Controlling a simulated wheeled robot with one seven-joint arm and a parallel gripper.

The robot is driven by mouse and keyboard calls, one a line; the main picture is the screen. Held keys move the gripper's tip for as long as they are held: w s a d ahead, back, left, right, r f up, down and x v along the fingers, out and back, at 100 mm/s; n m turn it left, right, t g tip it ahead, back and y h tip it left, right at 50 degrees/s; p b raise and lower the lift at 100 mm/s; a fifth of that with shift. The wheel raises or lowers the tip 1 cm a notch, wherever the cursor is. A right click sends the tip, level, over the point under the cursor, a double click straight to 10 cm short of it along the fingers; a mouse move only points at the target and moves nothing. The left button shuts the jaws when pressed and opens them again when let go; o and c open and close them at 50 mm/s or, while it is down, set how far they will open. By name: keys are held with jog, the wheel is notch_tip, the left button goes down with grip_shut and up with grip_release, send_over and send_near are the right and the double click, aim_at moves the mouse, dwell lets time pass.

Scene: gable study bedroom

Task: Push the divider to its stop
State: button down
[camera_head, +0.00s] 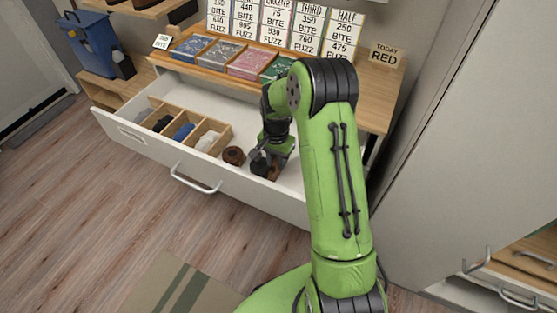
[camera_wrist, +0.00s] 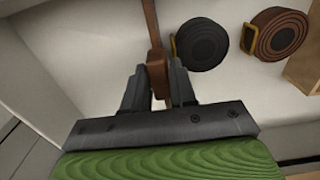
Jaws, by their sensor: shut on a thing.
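The wooden divider (camera_head: 226,137) stands in the left part of the open white drawer (camera_head: 150,140) and has several compartments. A corner of light wood (camera_wrist: 303,70), likely its end, shows at the right of the wrist view. My gripper (camera_wrist: 158,92) is low inside the drawer, to the right of the divider and apart from it. Its fingers are shut on an upright brown strip (camera_wrist: 153,45); I cannot tell whether this is a belt. In the head view my gripper (camera_head: 268,160) is partly hidden by my arm.
A dark rolled belt (camera_wrist: 202,41) lies close beside my fingers. A brown rolled belt (camera_head: 233,155) lies between it and the divider. Dark, blue and pale cloth items fill the compartments. The wooden desktop (camera_head: 375,105) overhangs the drawer's back, with a tray of coloured packs (camera_head: 250,64).

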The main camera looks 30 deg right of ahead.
jog(key=c, duration=1.3)
grip_release()
notch_tip(320, 180, up, 16)
jog(key=p, duration=0.4)
jog(key=shift+f, duration=0.1)
jog(key=s+a+r+n+t+h+p, duration=0.1)
jog(key=s+a+r+n+t+p, duration=0.35)
jog(key=s+r, duration=0.95)
jog(key=s+a+r+n, duration=0.1)
jog(key=s+n, duration=0.1)
jog(key=s, duration=0.2)
jog(key=s+a+r+n, duration=0.1)
jog(key=s+a+n, duration=0.1)
jog(key=s, duration=0.1)
jog(key=s+a+r+n+t+y+p, duration=0.1)
jog(key=s+r+n, duration=0.1)
jog(key=s, duration=0.2)
jog(key=shift+s+a+r, duration=0.1)
jog(key=shift+s+a, duration=0.05)
jog(key=shift+s, duration=0.2)
